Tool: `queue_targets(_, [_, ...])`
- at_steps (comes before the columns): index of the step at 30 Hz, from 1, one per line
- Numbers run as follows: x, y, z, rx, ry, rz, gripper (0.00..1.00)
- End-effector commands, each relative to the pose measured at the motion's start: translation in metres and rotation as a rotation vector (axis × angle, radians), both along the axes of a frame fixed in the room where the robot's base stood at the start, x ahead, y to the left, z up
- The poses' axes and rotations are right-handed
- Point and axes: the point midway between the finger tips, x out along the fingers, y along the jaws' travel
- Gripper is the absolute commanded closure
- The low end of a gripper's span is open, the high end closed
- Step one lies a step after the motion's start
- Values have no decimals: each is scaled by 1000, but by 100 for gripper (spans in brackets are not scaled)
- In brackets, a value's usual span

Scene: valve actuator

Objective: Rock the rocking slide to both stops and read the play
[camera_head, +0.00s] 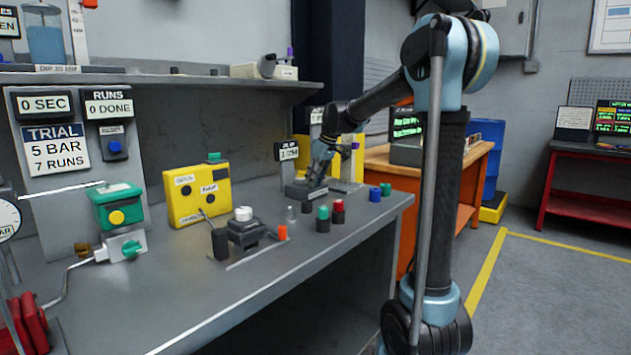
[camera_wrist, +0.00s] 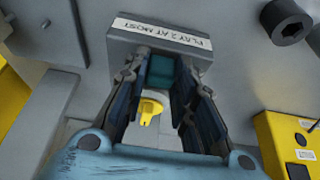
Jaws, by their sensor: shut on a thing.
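My gripper (camera_head: 316,172) is down at a grey fixture (camera_head: 298,192) on the far part of the bench. In the wrist view my gripper (camera_wrist: 162,62) has its two fingers either side of a dark teal block (camera_wrist: 161,74), which I take to be the rocking slide, and is shut on it. A yellow pointer-like piece (camera_wrist: 150,109) shows between the fingers, nearer the palm. The grey plate behind carries a label (camera_wrist: 162,32) reading "PLAY 2 AT MOST". A small display (camera_head: 287,152) stands behind the fixture; its figures are too small to read surely.
Several coloured cylinders, including a red-topped one (camera_head: 338,211) and a blue one (camera_head: 375,194), stand right of and before the fixture. A yellow box (camera_head: 197,195) and a white-topped device (camera_head: 244,229) stand left. The bench's front right is clear. A shelf (camera_head: 170,79) overhangs the back.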

Motion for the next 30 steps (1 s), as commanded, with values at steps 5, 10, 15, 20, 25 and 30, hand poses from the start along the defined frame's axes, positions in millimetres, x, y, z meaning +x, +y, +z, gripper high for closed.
queue_targets(5, [1,0,0,0,0,0,94])
queue_targets(10, [2,-1,0,0,0,0,94])
queue_targets(15, [3,-2,0,0,0,0,94])
queue_targets(20, [4,-3,0,0,0,0,94])
queue_targets(25, [6,-4,0,1,-1,0,94])
queue_targets(30, [7,-5,0,1,-1,0,94])
